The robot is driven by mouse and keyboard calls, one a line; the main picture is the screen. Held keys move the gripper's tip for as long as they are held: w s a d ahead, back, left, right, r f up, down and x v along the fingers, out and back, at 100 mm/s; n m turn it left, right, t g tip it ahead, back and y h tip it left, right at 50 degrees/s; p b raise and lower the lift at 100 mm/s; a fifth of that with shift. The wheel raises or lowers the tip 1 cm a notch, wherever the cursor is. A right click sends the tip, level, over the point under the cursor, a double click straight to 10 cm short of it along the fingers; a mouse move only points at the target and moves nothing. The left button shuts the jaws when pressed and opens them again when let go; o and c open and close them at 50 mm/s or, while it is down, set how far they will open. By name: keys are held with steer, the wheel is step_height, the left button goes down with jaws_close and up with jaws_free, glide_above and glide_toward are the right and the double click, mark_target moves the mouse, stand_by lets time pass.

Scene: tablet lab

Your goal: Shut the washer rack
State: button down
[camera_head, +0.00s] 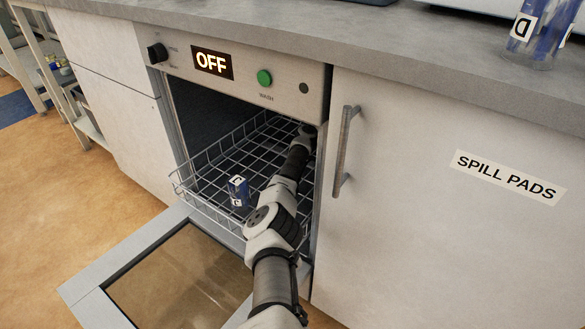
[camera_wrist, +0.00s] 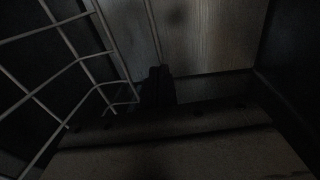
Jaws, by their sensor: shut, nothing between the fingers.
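The wire washer rack (camera_head: 214,178) is inside the washer, with its front edge sticking out a little past the opening, above the lowered door (camera_head: 85,283). A small blue item with white labels (camera_head: 238,190) stands on the rack. My arm reaches over the right side of the rack, deep into the washer. My gripper (camera_wrist: 158,88) shows as a dark shape in the wrist view, with its fingers together and empty. Rack wires (camera_wrist: 75,62) are to its left in that view. Its fingertips are hidden in the head view, and the dim wrist view leaves contact with the rack unclear.
The washer panel (camera_head: 240,73) above the opening reads OFF and has a green button (camera_head: 264,77). A closed cabinet marked SPILL PADS (camera_head: 420,200) with a bar handle (camera_head: 345,150) stands close on the right. Open floor (camera_head: 40,230) lies to the left.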

steer(key=shift+b+x, duration=1)
steer(key=shift+r, duration=0.15)
steer(key=f+p+v, duration=0.1)
steer(key=p+v, duration=1.1)
steer(key=v, duration=0.1)
steer(key=shift+s+a+p, duration=0.25)
steer(key=shift+s+p, duration=0.05)
steer(key=shift+s, duration=0.1)
